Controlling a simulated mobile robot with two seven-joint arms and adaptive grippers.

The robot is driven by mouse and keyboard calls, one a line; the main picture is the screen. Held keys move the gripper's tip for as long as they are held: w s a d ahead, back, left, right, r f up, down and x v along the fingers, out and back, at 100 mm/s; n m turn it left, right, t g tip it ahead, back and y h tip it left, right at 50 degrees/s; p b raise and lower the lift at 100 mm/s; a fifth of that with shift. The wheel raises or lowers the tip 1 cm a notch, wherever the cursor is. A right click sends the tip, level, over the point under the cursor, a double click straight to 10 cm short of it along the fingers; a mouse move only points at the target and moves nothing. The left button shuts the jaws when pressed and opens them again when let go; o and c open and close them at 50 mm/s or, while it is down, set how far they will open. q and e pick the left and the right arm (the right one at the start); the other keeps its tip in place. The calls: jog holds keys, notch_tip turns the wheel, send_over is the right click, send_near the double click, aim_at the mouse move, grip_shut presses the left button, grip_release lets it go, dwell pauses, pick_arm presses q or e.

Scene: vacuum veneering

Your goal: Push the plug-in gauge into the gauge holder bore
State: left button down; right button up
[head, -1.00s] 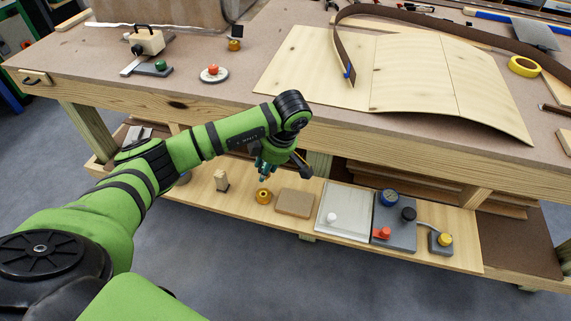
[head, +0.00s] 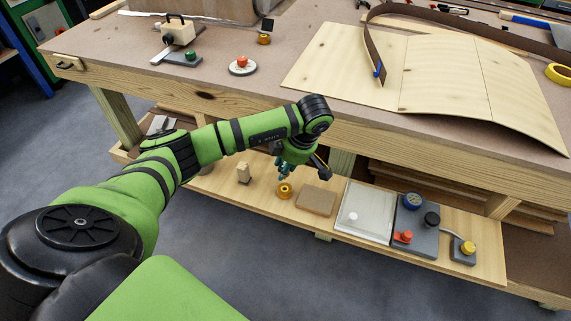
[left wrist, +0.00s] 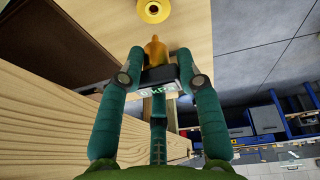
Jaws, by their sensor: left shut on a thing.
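The brass-coloured gauge holder (head: 285,191) is a round piece standing on the low wooden shelf. In the left wrist view its ring (left wrist: 153,10) with a dark bore shows at the top edge, partly cut off. My left gripper (head: 284,170) is above it in the head view. In the left wrist view my gripper (left wrist: 158,84) is shut on the plug-in gauge (left wrist: 155,52), which has a dark body, a green kPa readout and an orange-brass nose. The nose points towards the ring, and a gap shows between them. My right gripper is not in view.
On the shelf, a wooden block (head: 244,173) stands left of the holder and a flat brown block (head: 317,201) lies right of it. Further right are a pale plate (head: 364,213) and a grey control unit (head: 416,229). The workbench edge (head: 400,153) overhangs behind.

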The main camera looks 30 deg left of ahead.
pick_arm(q)
notch_tip(320, 180, down, 2)
jog(key=shift+f+b, duration=0.1)
jog(key=shift+b, duration=0.55)
jog(key=shift+f+b, duration=0.5)
jog(key=shift+f, duration=0.3)
dwell(0.7)
jog(key=shift+f+b, duration=1.45)
jog(key=shift+b, duration=0.05)
jog(key=c, duration=0.8)
grip_release()
jog(key=shift+r, duration=0.1)
